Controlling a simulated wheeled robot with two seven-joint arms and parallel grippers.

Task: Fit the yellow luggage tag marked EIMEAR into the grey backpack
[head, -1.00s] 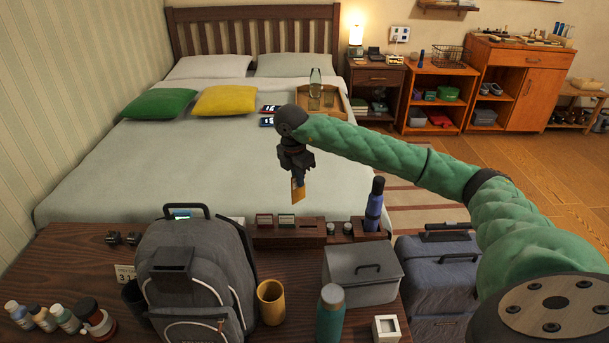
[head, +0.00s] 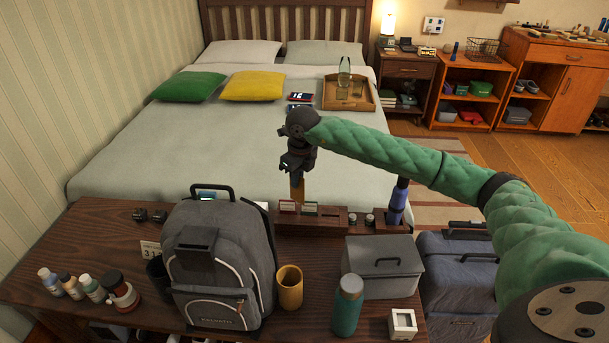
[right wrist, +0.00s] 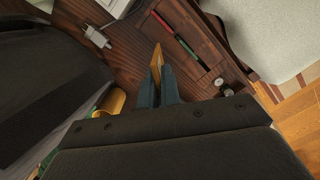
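The grey backpack (head: 222,262) stands upright on the dark wooden table, with a dark panel on its upper front. My right gripper (head: 297,178) is in the air behind and to the right of the backpack, above the wooden organizer. It is shut on a flat yellow tag (head: 297,190), which hangs down from the fingers. In the right wrist view the tag (right wrist: 157,60) is seen nearly edge-on between the fingertips (right wrist: 158,85); no lettering can be read. The backpack (right wrist: 50,85) fills the left side of that view. My left gripper is not in view.
The wooden organizer (head: 340,229) holds red and green cards and a blue bottle. A yellow cup (head: 290,289), teal bottle (head: 347,305), grey box (head: 383,272) and small white box (head: 402,323) stand right of the backpack. Several small bottles (head: 50,282) stand left. The bed (head: 240,140) lies behind.

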